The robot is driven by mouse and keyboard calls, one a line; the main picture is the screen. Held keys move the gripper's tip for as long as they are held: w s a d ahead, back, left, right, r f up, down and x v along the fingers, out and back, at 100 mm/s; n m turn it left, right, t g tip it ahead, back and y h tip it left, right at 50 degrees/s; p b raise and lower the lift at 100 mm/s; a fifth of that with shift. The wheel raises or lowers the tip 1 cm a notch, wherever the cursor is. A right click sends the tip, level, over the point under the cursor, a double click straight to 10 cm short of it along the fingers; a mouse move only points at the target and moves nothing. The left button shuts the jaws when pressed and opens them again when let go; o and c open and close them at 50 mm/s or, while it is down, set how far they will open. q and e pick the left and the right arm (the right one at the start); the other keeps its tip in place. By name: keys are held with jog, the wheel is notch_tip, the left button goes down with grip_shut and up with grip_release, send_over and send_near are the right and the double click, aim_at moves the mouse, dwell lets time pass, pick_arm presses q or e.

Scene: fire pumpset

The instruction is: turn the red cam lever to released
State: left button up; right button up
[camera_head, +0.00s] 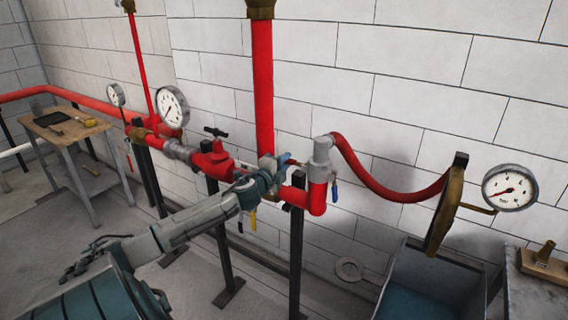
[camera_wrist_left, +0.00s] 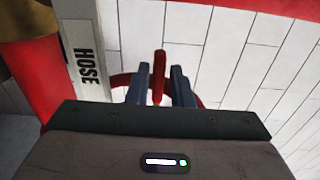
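The red cam lever (camera_wrist_left: 159,72) stands upright between the two dark fingers of my left gripper (camera_wrist_left: 163,88) in the left wrist view. The fingers are apart, one on each side of the lever, with narrow gaps showing. A grey coupling part labelled HOSE (camera_wrist_left: 85,60) is to the left of the lever. In the head view my left gripper (camera_head: 284,166) is at the red pipe, just left of the grey hose coupling (camera_head: 320,162), and largely hides the lever. My right gripper is not in view.
A blue lever (camera_head: 335,192) hangs on the right of the coupling. A red hose (camera_head: 385,180) curves right towards a brass disc (camera_head: 445,210) and a gauge (camera_head: 509,188). A blue-grey bin (camera_head: 400,270) stands below. Black posts (camera_head: 296,260) support the pipe. A wooden table (camera_head: 70,128) stands far left.

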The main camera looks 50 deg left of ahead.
pick_arm(q)
jog(key=shift+s, duration=0.1)
jog(key=p+v, duration=0.2)
jog(key=v, duration=0.8)
jog(key=shift+s, duration=0.35)
dwell(0.5)
